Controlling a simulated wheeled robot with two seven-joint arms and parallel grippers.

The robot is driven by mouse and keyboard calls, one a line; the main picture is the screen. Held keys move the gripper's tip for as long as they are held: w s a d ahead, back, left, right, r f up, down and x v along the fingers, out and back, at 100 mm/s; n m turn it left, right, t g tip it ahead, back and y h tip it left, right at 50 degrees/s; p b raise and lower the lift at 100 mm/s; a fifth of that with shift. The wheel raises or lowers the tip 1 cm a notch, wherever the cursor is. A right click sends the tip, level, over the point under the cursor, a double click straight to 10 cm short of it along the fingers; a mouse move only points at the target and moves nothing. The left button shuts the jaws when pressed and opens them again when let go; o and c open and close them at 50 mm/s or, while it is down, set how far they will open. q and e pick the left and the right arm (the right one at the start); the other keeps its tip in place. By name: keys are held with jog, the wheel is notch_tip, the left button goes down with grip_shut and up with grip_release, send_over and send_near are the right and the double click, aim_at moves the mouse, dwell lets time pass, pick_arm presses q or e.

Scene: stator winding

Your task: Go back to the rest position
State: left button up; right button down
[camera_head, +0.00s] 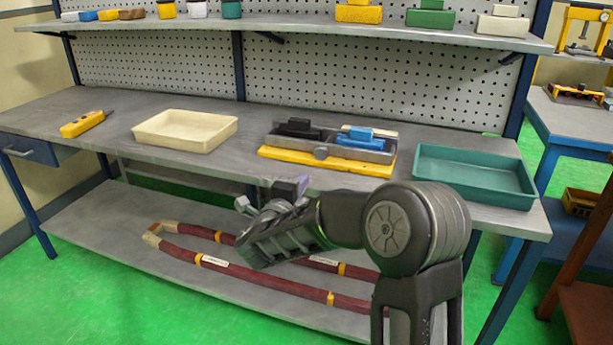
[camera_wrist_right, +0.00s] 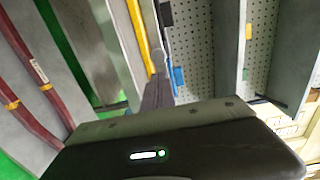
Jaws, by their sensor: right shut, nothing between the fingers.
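My right arm comes in from the lower right in the head view and bends left in front of the workbench (camera_head: 90,105). My right gripper (camera_head: 272,192) is in front of the bench's front edge, above the lower shelf. Its fingers are together with nothing between them. In the right wrist view the closed fingers (camera_wrist_right: 158,92) point toward the bench, with the yellow board beyond them. My left gripper is in neither view.
On the bench are a yellow tool (camera_head: 83,124), a cream tray (camera_head: 165,136), a yellow board (camera_head: 282,158) with a grey fixture and blue and black blocks, and a green tray (camera_head: 475,178). A dark red coil (camera_head: 265,283) lies on the lower shelf (camera_head: 90,228). Green floor is clear in front.

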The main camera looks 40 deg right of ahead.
jog(key=shift+s+a, duration=0.15)
jog(key=shift+a, duration=0.05)
dwell(0.5)
jog(key=w+a+f+n+t+y, duration=0.3)
jog(key=w+a+f+n+y, duration=0.1)
jog(key=a+f+n+y, duration=0.35)
jog(key=s+a+f+n+g+y+p, duration=0.1)
jog(key=s+a+f+n+y+p, duration=0.15)
jog(key=a+f+n, duration=0.35)
jog(key=s+a+f+n+g+y+p, duration=0.1)
jog(key=s+a+f+n+y, duration=0.15)
jog(key=a+f+n, duration=0.35)
jog(key=s+a+f+n+g+y+p, duration=0.35)
jog(key=s+a+f+n+g, duration=0.2)
jog(key=s+a+f, duration=0.75)
jog(key=s+a+n+g+y+p, duration=0.1)
jog(key=s+a+g+p, duration=0.1)
jog(key=s, duration=0.7)
jog(key=s+a+f+n+g+y+p, duration=0.1)
jog(key=s+g+p, duration=0.1)
jog(key=s, duration=0.7)
jog(key=shift+s+a+f+g, duration=0.25)
jog(key=shift+a+g, duration=0.1)
jog(key=shift+g, duration=0.3)
